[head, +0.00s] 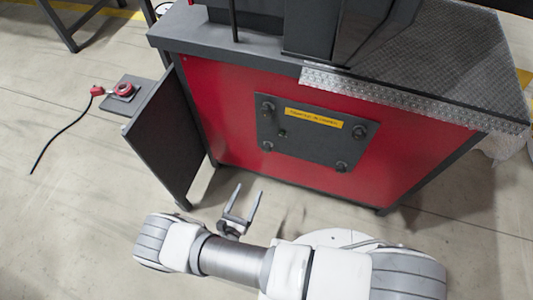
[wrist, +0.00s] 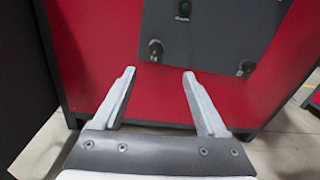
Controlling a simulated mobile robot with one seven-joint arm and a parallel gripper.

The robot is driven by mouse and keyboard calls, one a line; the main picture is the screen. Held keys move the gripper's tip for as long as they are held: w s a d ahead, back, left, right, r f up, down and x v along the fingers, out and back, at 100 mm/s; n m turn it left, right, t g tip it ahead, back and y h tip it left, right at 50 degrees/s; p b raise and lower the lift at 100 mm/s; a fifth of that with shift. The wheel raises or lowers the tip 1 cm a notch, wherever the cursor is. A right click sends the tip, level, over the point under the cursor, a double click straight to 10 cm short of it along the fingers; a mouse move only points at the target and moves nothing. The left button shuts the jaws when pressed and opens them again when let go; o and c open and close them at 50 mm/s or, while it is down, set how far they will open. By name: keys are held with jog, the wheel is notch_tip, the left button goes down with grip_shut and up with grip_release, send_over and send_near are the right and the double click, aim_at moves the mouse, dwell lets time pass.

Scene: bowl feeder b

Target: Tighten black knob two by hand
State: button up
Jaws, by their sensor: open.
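A dark grey panel (head: 300,137) with a yellow label is on the red cabinet front. It has a black knob near each corner: upper left (head: 267,106), upper right (head: 360,131), lower left (head: 267,147) and lower right (head: 342,167). No number shows, so I cannot tell which is knob two. In the wrist view, a left knob (wrist: 155,49) stands just above the space between my fingertips, and another knob (wrist: 246,67) is further right. My gripper (head: 249,189) is open and empty, apart from the panel and low in front of it; it also shows in the wrist view (wrist: 159,73).
The red cabinet (head: 225,100) has a dark door (head: 165,135) swung open on its left. A metal tread-plate top (head: 440,60) overhangs at the right. Floor in front is clear.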

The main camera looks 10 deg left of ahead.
aim_at(266, 151)
jog(key=shift+n+y, duration=0.5)
jog(key=w+b, duration=0.1)
jog(key=w, duration=0.4)
jog(key=w+d+f+b, duration=0.1)
jog(key=w, duration=0.5)
jog(key=w+b, duration=0.2)
jog(key=w, duration=0.4)
jog(key=shift+d+f, duration=0.25)
jog(key=shift+d, duration=0.05)
grip_shut()
